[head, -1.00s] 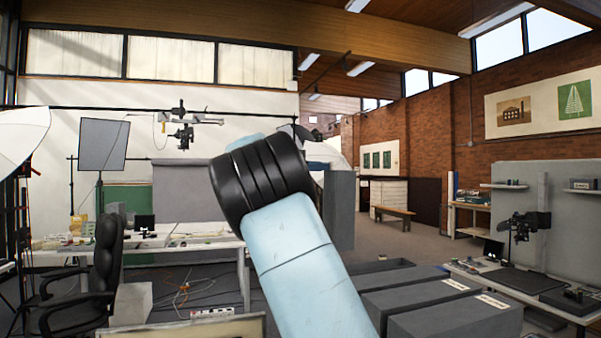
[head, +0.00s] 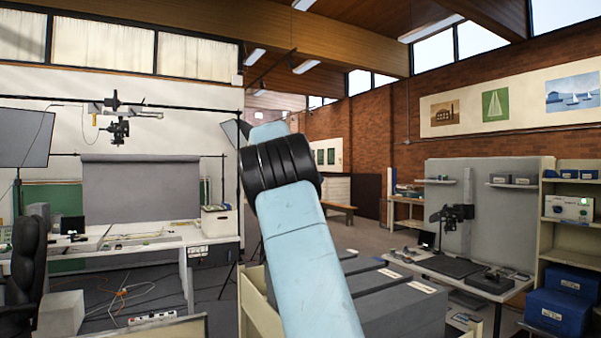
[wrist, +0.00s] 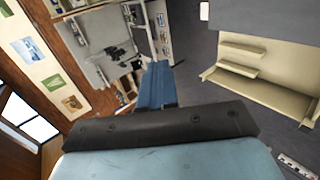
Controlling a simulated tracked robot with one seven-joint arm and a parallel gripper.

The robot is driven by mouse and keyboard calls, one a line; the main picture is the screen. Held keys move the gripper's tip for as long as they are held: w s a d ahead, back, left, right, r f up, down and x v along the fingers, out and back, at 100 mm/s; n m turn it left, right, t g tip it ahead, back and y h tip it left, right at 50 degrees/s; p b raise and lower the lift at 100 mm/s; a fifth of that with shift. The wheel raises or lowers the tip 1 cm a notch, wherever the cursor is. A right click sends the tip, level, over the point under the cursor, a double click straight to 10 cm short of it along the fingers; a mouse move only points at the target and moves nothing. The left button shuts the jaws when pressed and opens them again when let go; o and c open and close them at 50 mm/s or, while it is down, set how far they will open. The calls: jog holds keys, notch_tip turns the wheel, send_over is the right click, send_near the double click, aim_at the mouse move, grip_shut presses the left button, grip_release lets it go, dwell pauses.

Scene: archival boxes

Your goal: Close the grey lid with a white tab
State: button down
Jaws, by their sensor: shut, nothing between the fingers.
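Several grey boxes (head: 405,302) with small white labels stand in a row to the right of my arm in the head view; my arm hides their left part. No raised lid shows there now. In the wrist view a flat grey surface (wrist: 265,15) fills the top right, with a small white piece (wrist: 204,11) at its left edge; I cannot tell whether this is the lid and its tab. My gripper (wrist: 155,80) shows in the wrist view as blue fingers, shut and empty, apart from the grey surface. In the head view it is hidden.
A cream unit (head: 255,300) stands around the boxes, and a cream shelf (wrist: 265,70) shows in the wrist view. A workbench (head: 460,275) and a shelf rack with blue boxes (head: 557,312) are at the right. A white table (head: 140,240) and chair are left.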

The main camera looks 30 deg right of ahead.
aim_at(351, 251)
jog(key=d+f+y, duration=0.3)
jog(key=d+f, duration=0.2)
jog(key=f, duration=0.3)
jog(key=d+f+y, duration=0.4)
jog(key=d+f, duration=0.1)
jog(key=f, duration=0.3)
jog(key=d+f+y, duration=0.3)
jog(key=d+f, duration=0.2)
jog(key=f, duration=0.3)
jog(key=shift+d+f, duration=0.4)
jog(key=shift+s+f+y, duration=0.1)
jog(key=shift+f+y, duration=0.3)
jog(key=shift+f, duration=0.35)
jog(key=shift+a, duration=0.1)
jog(key=shift+a+r, duration=0.1)
jog(key=shift+r, duration=0.3)
notch_tip(351, 251, up, 14)
jog(key=shift+d, duration=0.25)
